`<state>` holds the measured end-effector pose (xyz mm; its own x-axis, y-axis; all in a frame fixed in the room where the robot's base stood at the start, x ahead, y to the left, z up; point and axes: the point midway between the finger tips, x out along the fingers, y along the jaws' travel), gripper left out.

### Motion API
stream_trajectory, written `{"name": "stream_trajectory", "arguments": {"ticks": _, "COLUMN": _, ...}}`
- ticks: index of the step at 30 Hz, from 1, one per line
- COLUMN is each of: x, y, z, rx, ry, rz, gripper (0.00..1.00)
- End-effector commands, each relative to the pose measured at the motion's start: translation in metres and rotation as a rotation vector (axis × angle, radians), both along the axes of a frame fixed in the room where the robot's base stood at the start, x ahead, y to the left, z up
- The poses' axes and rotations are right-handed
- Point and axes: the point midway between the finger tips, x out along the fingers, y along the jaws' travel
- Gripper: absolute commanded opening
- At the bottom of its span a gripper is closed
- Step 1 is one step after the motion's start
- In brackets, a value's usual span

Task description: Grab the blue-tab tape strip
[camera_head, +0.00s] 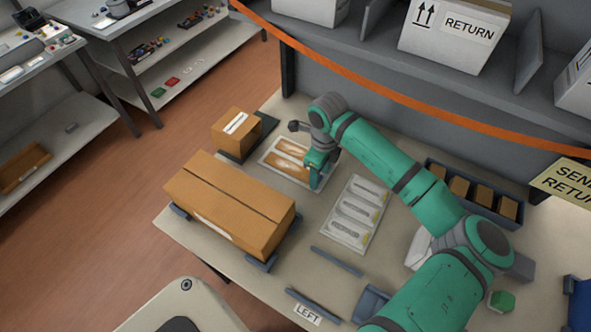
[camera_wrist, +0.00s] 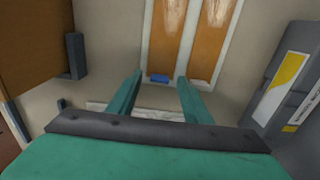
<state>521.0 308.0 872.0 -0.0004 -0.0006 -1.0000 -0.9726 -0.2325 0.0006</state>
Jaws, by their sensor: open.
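The blue tab (camera_wrist: 158,78) shows in the wrist view at the near end of an orange-brown strip (camera_wrist: 166,35), the left one of two strips side by side on a pale backing sheet. In the head view the strips (camera_head: 291,160) lie on the table behind the large carton, and the blue tab cannot be made out there. My gripper (camera_wrist: 158,80) is open and empty, with its two green fingers on either side of the blue tab. In the head view my gripper (camera_head: 317,178) is over the right part of the sheet. I cannot tell its height above the table.
A large brown carton (camera_head: 230,203) stands left of the strips, and a small box (camera_head: 236,127) is behind it. A white tray with several grey items (camera_head: 356,213) lies to the right. A blue bin of brown boxes (camera_head: 474,194) and an orange band (camera_head: 400,95) are farther right.

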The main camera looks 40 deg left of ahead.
Motion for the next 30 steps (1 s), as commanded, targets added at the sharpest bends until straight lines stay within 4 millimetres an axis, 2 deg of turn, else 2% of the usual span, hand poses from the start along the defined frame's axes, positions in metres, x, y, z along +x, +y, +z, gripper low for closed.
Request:
{"name": "stream_trajectory", "arguments": {"ticks": 8, "x": 0.0001, "y": 0.0001, "z": -0.0050, "rx": 0.000, "ry": -0.001, "rz": 0.001, "gripper": 0.45}}
{"name": "stream_trajectory", "arguments": {"ticks": 9, "x": 0.0000, "y": 0.0001, "z": -0.0049, "rx": 0.000, "ry": -0.001, "rz": 0.001, "gripper": 0.43}}
{"name": "stream_trajectory", "arguments": {"ticks": 14, "x": 0.0000, "y": 0.0002, "z": -0.0048, "rx": 0.000, "ry": -0.001, "rz": 0.001, "gripper": 0.05}}
{"name": "stream_trajectory", "arguments": {"ticks": 15, "x": 0.0000, "y": 0.0002, "z": -0.0048, "rx": 0.000, "ry": -0.001, "rz": 0.001, "gripper": 0.02}}
{"name": "stream_trajectory", "arguments": {"ticks": 25, "x": 0.0000, "y": 0.0002, "z": -0.0043, "rx": 0.000, "ry": -0.001, "rz": 0.001, "gripper": 0.02}}
{"name": "stream_trajectory", "arguments": {"ticks": 30, "x": 0.0004, "y": 0.0003, "z": 0.0024, "rx": 0.000, "ry": -0.002, "rz": 0.001, "gripper": 0.02}}
